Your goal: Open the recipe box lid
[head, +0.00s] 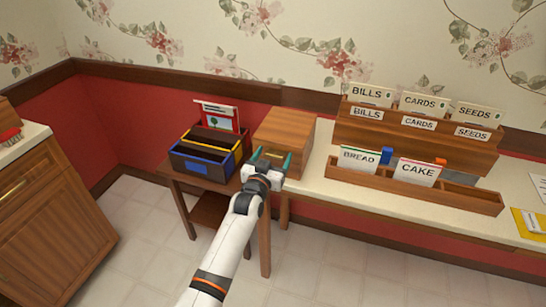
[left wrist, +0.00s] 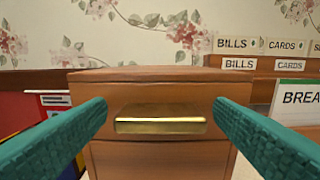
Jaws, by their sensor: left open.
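My left gripper (head: 272,158) is open in front of the box. In the left wrist view, its two teal fingers stand on either side of the tab, with a gap on each side. Nothing is held. Whether the fingertips touch the box front cannot be told. My right gripper is not in view.
A file holder (head: 190,165) with blue and yellow dividers stands close left of the box. Right of it, the counter carries a wooden rack with BREAD and CAKE cards (head: 470,197) and a tiered BILLS, CARDS and SEEDS sorter (head: 400,135). A cabinet (head: 50,215) stands at left.

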